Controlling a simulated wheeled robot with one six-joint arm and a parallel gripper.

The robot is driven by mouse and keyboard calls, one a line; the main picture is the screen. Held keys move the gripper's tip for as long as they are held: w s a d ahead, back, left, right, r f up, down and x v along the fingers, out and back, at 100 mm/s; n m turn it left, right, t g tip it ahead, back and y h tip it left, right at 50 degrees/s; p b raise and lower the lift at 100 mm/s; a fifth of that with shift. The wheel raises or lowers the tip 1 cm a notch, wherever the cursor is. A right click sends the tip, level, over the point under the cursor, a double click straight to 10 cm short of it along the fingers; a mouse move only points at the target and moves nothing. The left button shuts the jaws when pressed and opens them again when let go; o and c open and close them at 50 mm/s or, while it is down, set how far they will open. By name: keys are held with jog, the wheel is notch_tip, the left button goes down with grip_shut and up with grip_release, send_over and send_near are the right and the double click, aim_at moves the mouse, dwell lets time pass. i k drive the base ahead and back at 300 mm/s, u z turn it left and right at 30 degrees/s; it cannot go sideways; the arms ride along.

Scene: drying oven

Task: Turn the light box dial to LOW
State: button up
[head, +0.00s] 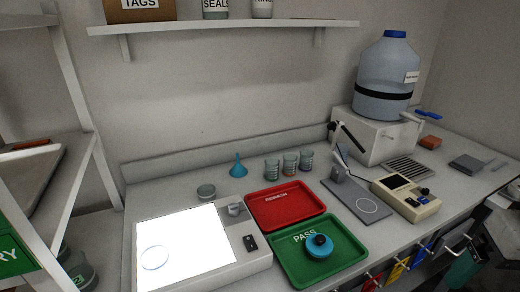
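The light box (256,264) lies on the bench at the left front, its white panel (190,240) glowing brightly. A grey dial (237,209) sits on the strip along its right side, near the back. Its markings and setting are too small to read. A small black switch-like part (250,242) is on the same strip, nearer the front. A thin blue ring or outline (155,257) shows on the lit panel. I cannot make out my gripper in the head view.
A red tray (262,216) and a green PASS tray (290,276) holding a blue round thing with a black knob (319,246) stand right of the light box. Behind are a blue funnel (238,168), small beakers (272,170) and a lidded dish (206,191). A shelf hangs above.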

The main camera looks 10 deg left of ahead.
aim_at(233, 208)
jog(key=u, duration=1.3)
jog(key=k, duration=0.5)
jog(key=z, duration=0.4)
jog(key=i, duration=0.65)
jog(key=u, duration=0.2)
